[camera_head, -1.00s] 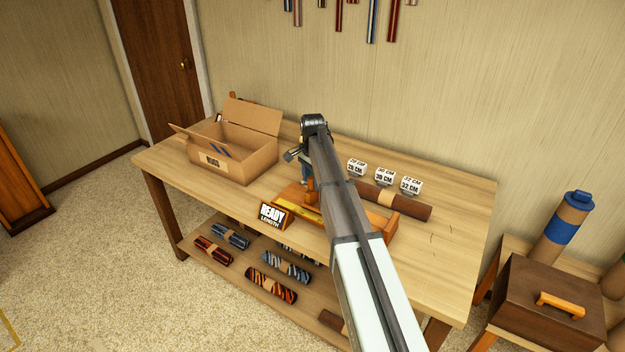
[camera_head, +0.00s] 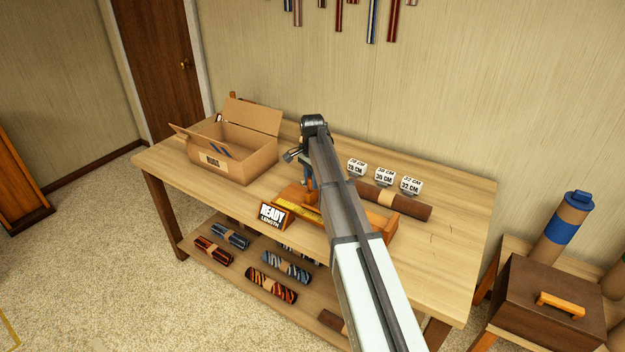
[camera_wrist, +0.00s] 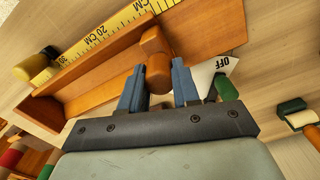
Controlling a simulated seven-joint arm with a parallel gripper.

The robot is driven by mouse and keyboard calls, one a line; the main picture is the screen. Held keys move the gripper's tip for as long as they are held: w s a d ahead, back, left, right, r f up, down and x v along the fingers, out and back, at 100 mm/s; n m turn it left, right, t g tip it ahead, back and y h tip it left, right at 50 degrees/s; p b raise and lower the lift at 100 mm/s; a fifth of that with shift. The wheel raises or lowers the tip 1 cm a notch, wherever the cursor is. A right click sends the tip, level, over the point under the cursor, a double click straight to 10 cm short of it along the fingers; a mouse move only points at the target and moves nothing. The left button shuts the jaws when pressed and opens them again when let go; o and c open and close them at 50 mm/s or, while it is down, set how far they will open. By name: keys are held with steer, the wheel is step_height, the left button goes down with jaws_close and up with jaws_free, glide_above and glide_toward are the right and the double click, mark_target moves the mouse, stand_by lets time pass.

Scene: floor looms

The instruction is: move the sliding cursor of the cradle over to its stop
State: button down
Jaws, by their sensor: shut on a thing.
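The cradle (camera_head: 381,224) is an orange-brown wooden trough on the bench, with a yellow ruler (camera_head: 291,206) along it. In the wrist view the cradle (camera_wrist: 215,30) lies across the top, with the ruler marked 20 CM (camera_wrist: 97,38). The cursor (camera_wrist: 154,42) is a rounded wooden knob standing at the trough. My gripper (camera_wrist: 159,76) has its two blue fingers on either side of the knob and is shut on it. In the head view my gripper (camera_head: 308,184) is partly covered by my arm. I cannot pick out the stop.
A READY LENGTH sign (camera_head: 271,215) stands at the cradle's front left. An open cardboard box (camera_head: 233,160) is at the left. A brown roll (camera_head: 414,206) and number cards (camera_head: 384,177) sit behind the cradle. The bench's right end (camera_head: 450,240) is clear.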

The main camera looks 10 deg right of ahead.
steer(key=shift+w+d, duration=0.1)
steer(key=shift+w, duration=0.05)
steer(key=w+a, duration=0.8)
steer(key=shift+w, duration=0.2)
steer(key=shift+a, duration=0.1)
steer(key=c, duration=0.8)
jaws_free()
steer(key=shift+s, duration=0.1)
step_height(320, 180, up, 14)
steer(key=shift+f, duration=0.1)
